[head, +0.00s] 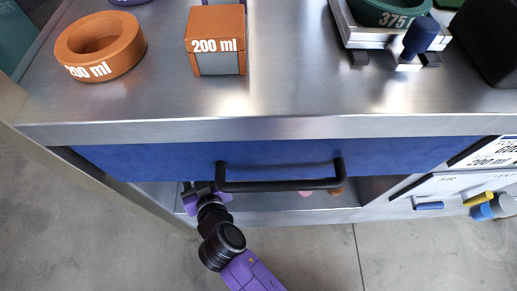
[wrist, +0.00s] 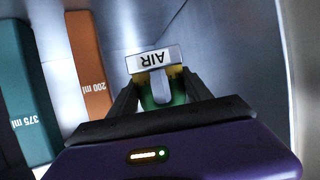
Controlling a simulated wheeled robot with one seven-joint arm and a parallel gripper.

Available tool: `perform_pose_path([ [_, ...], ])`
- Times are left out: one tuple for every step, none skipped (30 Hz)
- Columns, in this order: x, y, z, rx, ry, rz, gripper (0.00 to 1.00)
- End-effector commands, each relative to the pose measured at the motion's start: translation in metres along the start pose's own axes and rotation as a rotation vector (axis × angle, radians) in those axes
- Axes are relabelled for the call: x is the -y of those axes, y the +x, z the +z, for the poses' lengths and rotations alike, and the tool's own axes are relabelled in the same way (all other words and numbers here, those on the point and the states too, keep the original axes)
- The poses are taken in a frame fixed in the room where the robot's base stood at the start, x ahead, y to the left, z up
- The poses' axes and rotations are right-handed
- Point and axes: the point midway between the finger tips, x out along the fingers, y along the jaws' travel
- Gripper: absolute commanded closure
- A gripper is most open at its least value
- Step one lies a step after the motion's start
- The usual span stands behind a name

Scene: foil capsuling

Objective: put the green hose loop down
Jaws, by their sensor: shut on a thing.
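My gripper (wrist: 160,82) is in the wrist view, its dark fingers closed around the green hose loop (wrist: 148,103). A white tag lettered AIR (wrist: 154,59) shows just beyond the fingertips, upside down in this view. Much of the loop is hidden between the fingers and behind the gripper body. In the head view my gripper (head: 203,188) reaches into the open shelf (head: 270,205) below the blue drawer front. The loop cannot be made out there. I cannot tell whether the loop touches the shelf floor.
A teal 375 block (wrist: 27,95) and an orange 200 ml block (wrist: 89,62) stand left in the wrist view. A metal wall (wrist: 245,55) rises on the right.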

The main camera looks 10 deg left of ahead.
Motion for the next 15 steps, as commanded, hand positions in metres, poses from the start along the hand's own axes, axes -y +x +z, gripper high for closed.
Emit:
perform_pose_path([
  [0.003,0.001,0.002,0.0,-0.002,-0.004,0.94],
  [0.004,0.002,0.002,0.0,-0.002,-0.005,0.94],
  [0.005,0.002,0.002,0.0,-0.003,-0.006,0.94],
  [0.005,0.002,0.002,0.0,-0.003,-0.006,0.94],
  [0.006,0.002,0.002,0.0,-0.003,-0.006,0.94],
  [0.006,0.002,0.002,0.0,-0.003,-0.006,0.94],
  [0.005,0.002,0.003,0.0,-0.003,-0.006,0.94],
  [0.005,0.003,0.005,0.0,-0.003,-0.006,0.94],
  [0.005,0.005,0.01,0.0,-0.004,-0.006,0.94],
  [0.005,0.007,0.014,0.0,-0.004,-0.006,0.94],
  [0.006,0.009,0.02,0.001,-0.004,-0.006,0.94],
  [0.006,0.012,0.028,0.002,-0.005,-0.007,0.94],
  [0.006,0.014,0.033,0.001,-0.005,-0.007,0.94],
  [0.006,0.017,0.038,0.001,-0.005,-0.006,0.94],
  [0.006,0.019,0.044,0.001,-0.004,-0.006,0.94],
])
